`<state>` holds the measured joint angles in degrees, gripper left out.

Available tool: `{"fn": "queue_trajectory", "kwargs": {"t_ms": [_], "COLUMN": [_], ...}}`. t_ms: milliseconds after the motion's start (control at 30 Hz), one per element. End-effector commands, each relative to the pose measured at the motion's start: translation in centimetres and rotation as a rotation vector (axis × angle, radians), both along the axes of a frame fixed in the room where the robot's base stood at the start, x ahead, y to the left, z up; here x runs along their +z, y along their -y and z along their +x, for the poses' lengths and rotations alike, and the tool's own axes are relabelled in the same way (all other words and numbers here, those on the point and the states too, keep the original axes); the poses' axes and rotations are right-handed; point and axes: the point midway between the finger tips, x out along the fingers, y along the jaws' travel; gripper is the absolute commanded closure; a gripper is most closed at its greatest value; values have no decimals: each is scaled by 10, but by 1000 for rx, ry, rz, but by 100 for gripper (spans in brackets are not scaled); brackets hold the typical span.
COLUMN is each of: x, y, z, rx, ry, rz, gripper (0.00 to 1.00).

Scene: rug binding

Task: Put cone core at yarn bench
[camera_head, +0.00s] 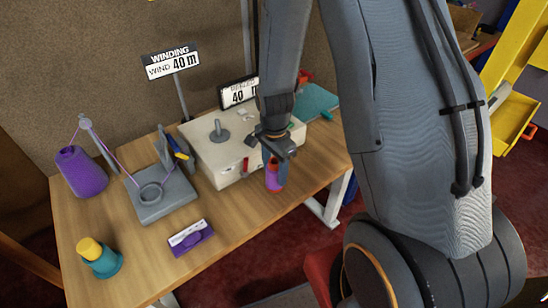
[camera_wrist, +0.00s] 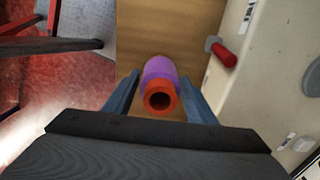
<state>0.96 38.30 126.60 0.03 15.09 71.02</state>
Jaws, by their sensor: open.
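The cone core (camera_head: 272,176) stands near the right part of the wooden yarn bench (camera_head: 120,226); it is purple with an orange-red top. In the wrist view the cone core (camera_wrist: 160,88) shows its hollow orange end toward the camera, between the two fingers. My gripper (camera_head: 272,158) is at the core's top, with a finger on either side. In the wrist view my gripper (camera_wrist: 160,95) is open, with a small gap between each finger and the core. The core's base is hard to see.
A cream winding machine (camera_head: 215,155) with a grey spindle stands just behind the core. The front middle is clear.

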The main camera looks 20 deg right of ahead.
Motion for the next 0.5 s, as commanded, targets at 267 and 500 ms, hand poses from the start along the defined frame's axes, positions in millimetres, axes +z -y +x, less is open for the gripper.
{"fn": "queue_trajectory", "kwargs": {"t_ms": [267,500], "x": [37,75], "y": [0,0], "z": [2,2], "rx": [0,0], "ry": [5,5], "rz": [0,0], "gripper": [49,49]}}
